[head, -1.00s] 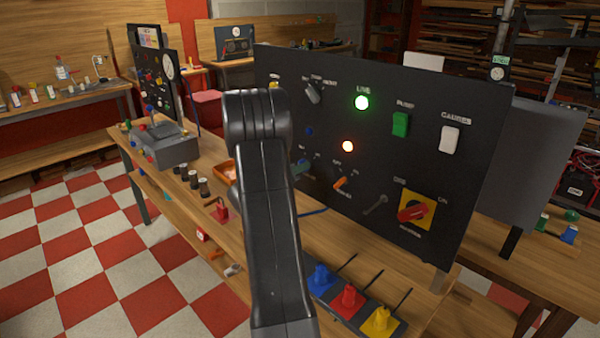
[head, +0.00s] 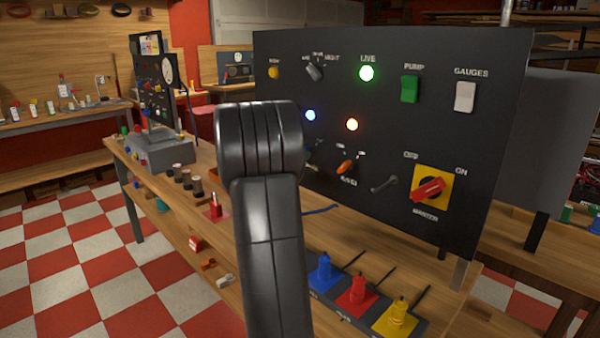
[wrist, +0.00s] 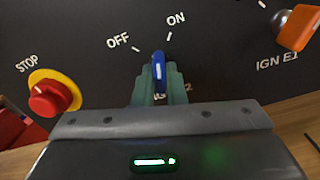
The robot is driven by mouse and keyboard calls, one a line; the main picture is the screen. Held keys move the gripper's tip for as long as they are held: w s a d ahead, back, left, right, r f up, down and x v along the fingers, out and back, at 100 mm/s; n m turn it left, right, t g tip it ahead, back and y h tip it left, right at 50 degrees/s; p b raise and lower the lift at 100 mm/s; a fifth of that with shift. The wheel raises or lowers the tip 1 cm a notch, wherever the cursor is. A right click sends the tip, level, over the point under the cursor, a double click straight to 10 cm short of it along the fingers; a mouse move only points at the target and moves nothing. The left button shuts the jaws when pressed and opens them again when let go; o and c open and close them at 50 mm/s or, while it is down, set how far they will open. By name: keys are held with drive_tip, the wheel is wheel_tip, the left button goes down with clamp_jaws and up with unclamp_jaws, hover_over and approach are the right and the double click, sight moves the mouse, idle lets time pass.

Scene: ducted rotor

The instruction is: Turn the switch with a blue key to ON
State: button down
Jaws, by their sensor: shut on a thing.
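The blue key (wrist: 158,70) of the switch sits in the black panel (head: 450,130), below the OFF and ON marks in the wrist view. It stands nearly upright in that view, nearer the ON tick than the OFF tick. My gripper (wrist: 158,86) is shut on it, with a greenish finger on each side. The label under the switch is partly covered by the fingers. In the head view my arm hides the key and most of the gripper. A blue lamp (head: 310,115) glows on the panel above that spot.
A red STOP button (wrist: 47,98) on yellow is left of the key, and an orange key (wrist: 297,28) is to its right. The red master switch (head: 428,190) is further right. Blue, red and yellow pieces stand on the bench (head: 460,310) in front.

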drive_tip(key=shift+m+b, duration=2.3)
drive_tip(key=shift+b, duration=0.6)
drive_tip(key=c, duration=1.5)
unclamp_jaws()
drive_tip(key=shift+a, duration=0.1)
drive_tip(key=v, duration=1.3)
drive_tip(key=shift+s+a+p, duration=0.25)
drive_tip(key=shift+p, duration=0.15)
